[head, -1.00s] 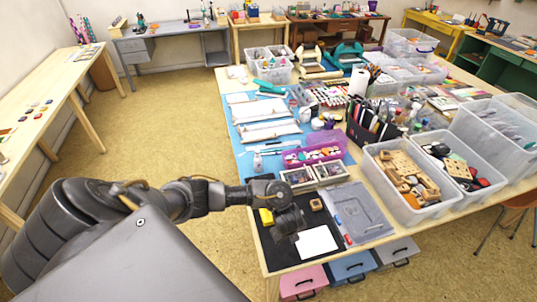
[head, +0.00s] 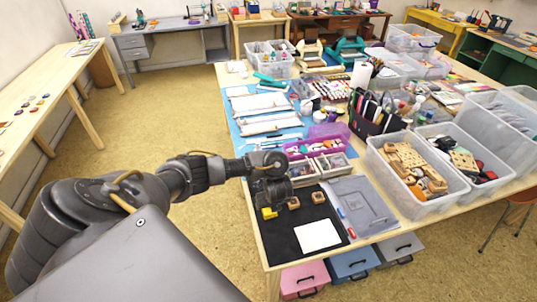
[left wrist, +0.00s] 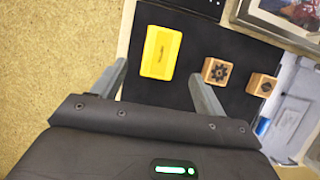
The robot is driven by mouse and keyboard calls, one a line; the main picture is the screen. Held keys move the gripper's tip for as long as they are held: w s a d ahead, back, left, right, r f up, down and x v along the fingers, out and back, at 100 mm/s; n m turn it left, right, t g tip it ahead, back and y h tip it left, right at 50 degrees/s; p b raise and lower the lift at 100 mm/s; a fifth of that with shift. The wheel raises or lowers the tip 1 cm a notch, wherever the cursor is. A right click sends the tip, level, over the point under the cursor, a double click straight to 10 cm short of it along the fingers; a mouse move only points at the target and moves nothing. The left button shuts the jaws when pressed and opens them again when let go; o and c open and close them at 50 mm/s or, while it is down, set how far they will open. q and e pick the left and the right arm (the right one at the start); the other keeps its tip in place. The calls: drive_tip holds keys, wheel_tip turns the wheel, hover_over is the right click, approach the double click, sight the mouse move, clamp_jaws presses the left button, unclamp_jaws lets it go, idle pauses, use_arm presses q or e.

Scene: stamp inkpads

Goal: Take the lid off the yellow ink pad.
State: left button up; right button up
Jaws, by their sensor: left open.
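The yellow ink pad (left wrist: 161,52) lies on the black mat (left wrist: 150,95), with its lid facing up and small dark print on it. It also shows at the mat's left edge in the head view (head: 269,213). My left gripper (left wrist: 160,80) is open and empty, its two fingers spread wide. In the left wrist view the pad appears beyond and between the fingertips; I cannot tell the height gap. In the head view the left hand (head: 268,190) hangs just behind and above the pad. My right gripper is not in view.
Two wooden stamps, one (left wrist: 217,71) near the pad and another (left wrist: 262,84) farther right, stand on the mat. A white paper (head: 317,235) lies at the mat's front. A grey case (head: 362,208) lies right of the mat. The table edge is close to the pad.

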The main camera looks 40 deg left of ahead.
use_arm(q)
drive_tip(key=shift+f, duration=0.1)
drive_tip(key=b+x, duration=0.2)
drive_tip(key=x, duration=0.3)
drive_tip(key=shift+a, duration=0.15)
drive_tip(key=c, duration=1)
drive_tip(key=shift+r, duration=0.2)
drive_tip(key=shift+c, duration=0.2)
